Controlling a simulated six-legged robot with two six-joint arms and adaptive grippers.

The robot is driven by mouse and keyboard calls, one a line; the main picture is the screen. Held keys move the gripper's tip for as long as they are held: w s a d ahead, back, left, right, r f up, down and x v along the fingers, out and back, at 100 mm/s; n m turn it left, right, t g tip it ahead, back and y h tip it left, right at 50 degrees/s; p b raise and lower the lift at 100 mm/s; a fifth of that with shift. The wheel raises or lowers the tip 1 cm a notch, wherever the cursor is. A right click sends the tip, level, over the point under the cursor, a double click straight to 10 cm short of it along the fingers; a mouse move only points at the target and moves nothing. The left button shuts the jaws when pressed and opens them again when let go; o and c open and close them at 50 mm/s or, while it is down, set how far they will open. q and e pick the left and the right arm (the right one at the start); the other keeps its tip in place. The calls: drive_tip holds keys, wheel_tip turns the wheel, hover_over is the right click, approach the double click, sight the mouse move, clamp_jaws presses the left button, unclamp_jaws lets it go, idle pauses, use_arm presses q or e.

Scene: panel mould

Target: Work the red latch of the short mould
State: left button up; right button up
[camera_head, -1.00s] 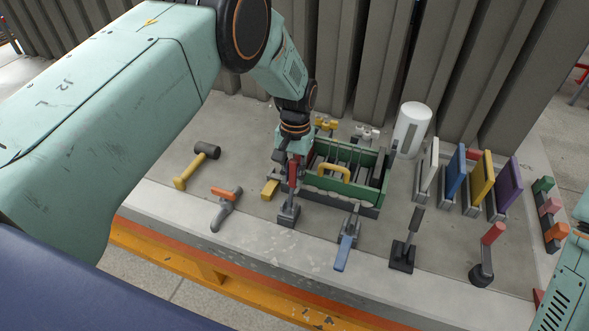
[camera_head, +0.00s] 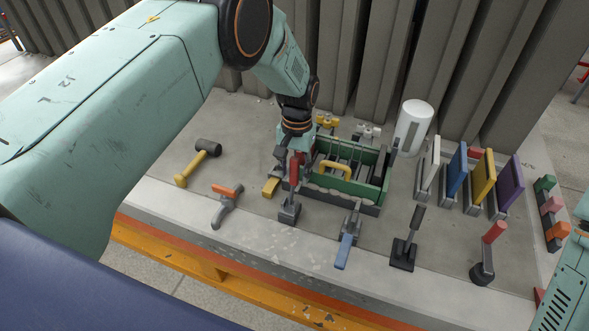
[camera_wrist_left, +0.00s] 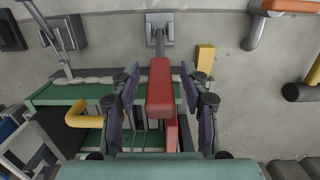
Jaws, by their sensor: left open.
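The red latch (camera_head: 294,171) has an upright red handle on a grey clamp base, at the front left of the green mould (camera_head: 345,190). My left gripper (camera_head: 292,158) is at the handle's upper part, coming down from above. In the left wrist view, the red handle (camera_wrist_left: 160,88) lies between the two spread fingers of my left gripper (camera_wrist_left: 160,80), with a narrow gap on each side. The grey latch base (camera_wrist_left: 160,25) shows beyond the fingertips. My right gripper is out of view.
A yellow handle (camera_head: 334,168) arches over the green mould. A mallet (camera_head: 199,161) lies left, coloured panels (camera_head: 483,178) stand right.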

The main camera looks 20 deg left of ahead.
use_arm(q)
drive_tip(key=shift+r, duration=0.1)
wheel_tip(320, 180, up, 12)
drive_tip(key=w, duration=0.1)
idle(0.4)
idle(0.6)
